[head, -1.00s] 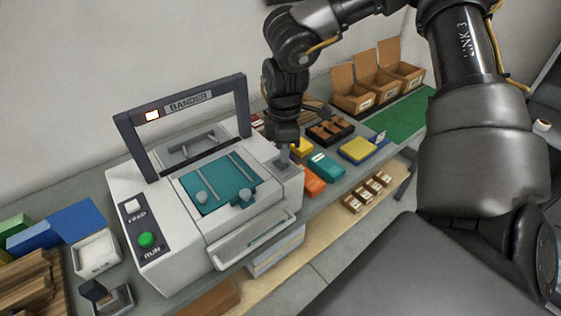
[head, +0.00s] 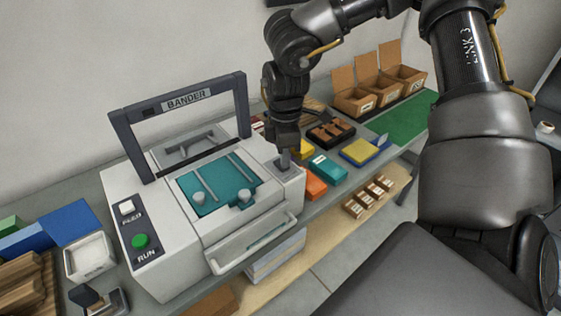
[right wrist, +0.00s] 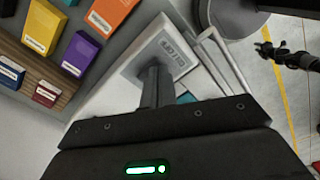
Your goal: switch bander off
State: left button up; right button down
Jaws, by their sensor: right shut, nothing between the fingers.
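The bander (head: 185,262) is a pale grey machine with a teal top and a dark arch (head: 243,105). The lamp (head: 151,111) on its arch is dark. Its green RUN button (head: 140,241) and white FEED button (head: 126,207) sit on the left panel. My right gripper (head: 283,160) is shut and empty, pointing down at a small switch plate (head: 290,172) on the bander's right end. In the right wrist view, its fingertips (right wrist: 153,72) reach the labelled plate (right wrist: 172,48) and hide the switch part under them.
Orange (head: 313,187), teal (head: 326,169) and yellow (head: 360,152) packs lie right of the bander, close to my gripper. Open cardboard boxes (head: 354,101) stand behind a green mat (head: 405,122). A white tray (head: 90,260) and blue block (head: 78,222) are at left.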

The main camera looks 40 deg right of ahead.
notch_tip(320, 180, up, 5)
jog(key=shift+s+r+p, duration=0.1)
jog(key=shift+p, duration=0.65)
jog(key=shift+r, duration=0.3)
dwell(0.7)
